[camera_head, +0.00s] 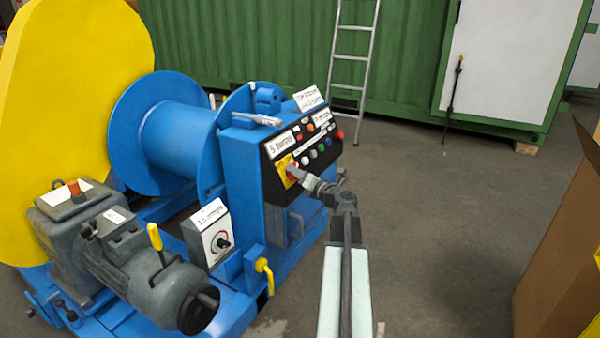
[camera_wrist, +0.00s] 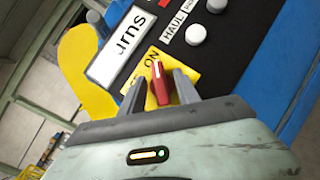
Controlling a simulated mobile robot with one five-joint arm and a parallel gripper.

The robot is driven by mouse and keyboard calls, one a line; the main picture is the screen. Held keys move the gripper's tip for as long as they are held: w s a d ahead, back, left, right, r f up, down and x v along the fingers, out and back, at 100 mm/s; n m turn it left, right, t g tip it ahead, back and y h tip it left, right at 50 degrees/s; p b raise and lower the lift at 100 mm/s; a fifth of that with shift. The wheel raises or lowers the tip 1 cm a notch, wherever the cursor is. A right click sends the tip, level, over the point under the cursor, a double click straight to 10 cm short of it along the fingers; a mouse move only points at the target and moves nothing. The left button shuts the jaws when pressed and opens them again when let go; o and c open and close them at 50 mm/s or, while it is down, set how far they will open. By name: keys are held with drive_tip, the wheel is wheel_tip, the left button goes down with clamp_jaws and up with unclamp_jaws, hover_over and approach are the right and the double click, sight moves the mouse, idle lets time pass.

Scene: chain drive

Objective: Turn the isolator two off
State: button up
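A red rotary handle (camera_wrist: 160,84) sits on a yellow plate (camera_wrist: 186,62), which shows in the wrist view. Its tip points toward the word ON. I cannot read any isolator number on it. My gripper (camera_wrist: 160,92) has its two grey fingers on either side of the handle, with narrow gaps visible, so it looks open around it. In the head view my gripper (camera_head: 298,176) is at the lower left of the blue machine's control panel, over the yellow plate (camera_head: 282,168) and partly hiding it. The handle's lower part is hidden by the gripper.
The black panel (camera_head: 272,178) carries several coloured buttons and white labels. A grey box with a black knob (camera_head: 221,243) stands lower left, beside a grey motor (camera_head: 160,290). A cardboard box (camera_head: 560,250) is at the right. The floor between is clear.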

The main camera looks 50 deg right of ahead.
drive_tip(key=shift+w, duration=0.1)
clamp_jaws()
drive_tip(key=shift+w+d+r+n+g+y, duration=0.15)
drive_tip(key=shift+n+g+y, duration=0.4)
drive_tip(key=shift+n+y, duration=2.7)
drive_tip(key=shift+s+d+f+n+g+y, duration=0.1)
drive_tip(key=shift+d+n+g+y, duration=0.3)
drive_tip(key=shift+n+y, duration=2.9)
drive_tip(key=shift+w+d+r+n+g+y, duration=0.1)
drive_tip(key=shift+n+g+y, duration=0.5)
drive_tip(key=shift+n, duration=5.35)
drive_tip(key=shift+n+g, duration=0.25)
drive_tip(key=shift+n, duration=0.05)
unclamp_jaws()
drive_tip(key=shift+a, duration=0.1)
